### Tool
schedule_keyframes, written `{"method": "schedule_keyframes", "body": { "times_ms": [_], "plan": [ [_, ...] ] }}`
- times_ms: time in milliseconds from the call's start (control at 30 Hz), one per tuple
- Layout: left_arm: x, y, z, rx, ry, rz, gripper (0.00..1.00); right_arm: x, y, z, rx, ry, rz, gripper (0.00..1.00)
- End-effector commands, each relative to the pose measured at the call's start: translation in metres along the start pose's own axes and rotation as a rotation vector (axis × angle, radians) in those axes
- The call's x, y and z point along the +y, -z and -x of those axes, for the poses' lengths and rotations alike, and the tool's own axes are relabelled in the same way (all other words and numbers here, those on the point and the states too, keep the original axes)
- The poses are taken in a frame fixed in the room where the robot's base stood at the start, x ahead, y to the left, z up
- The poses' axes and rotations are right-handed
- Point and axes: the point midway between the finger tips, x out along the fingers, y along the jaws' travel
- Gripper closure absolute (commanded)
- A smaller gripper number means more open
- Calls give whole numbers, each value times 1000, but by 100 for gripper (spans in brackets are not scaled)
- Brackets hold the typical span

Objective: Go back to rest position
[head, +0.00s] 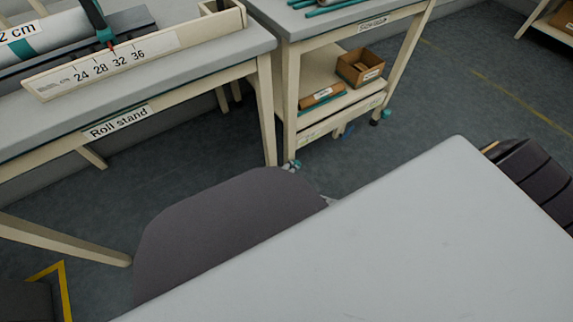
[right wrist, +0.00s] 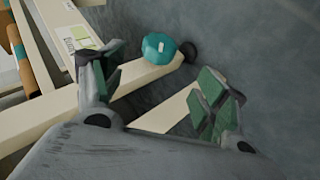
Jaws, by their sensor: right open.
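My right gripper (right wrist: 152,85) is open in the right wrist view, with its two green-padded fingers spread apart and nothing held between them. In the head view only a small bit of the right gripper (head: 291,166) shows, past a large dark grey shape. It is low, near the legs of the side table (head: 291,95). My left gripper is not in view.
The roll stand table (head: 205,62) is at the upper left, with a roll and a ruler board (head: 110,62). The side table's lower shelf holds a brown box (head: 360,68). A teal caster (right wrist: 158,48) shows beyond the right fingers. Bare floor (head: 450,95) lies at the right.

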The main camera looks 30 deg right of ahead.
Motion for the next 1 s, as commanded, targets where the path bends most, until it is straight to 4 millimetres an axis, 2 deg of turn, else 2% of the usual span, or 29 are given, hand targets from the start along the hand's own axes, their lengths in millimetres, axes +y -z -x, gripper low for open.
{"method": "schedule_keyframes", "body": {
  "times_ms": [667,867,1000],
  "plan": [
    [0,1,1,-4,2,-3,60,-2,-2,3,-5,12,-4,27],
    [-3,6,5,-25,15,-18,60,-8,-7,20,-29,67,-25,27],
    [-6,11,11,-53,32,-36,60,-10,-13,40,-55,130,-49,27]
  ]
}}
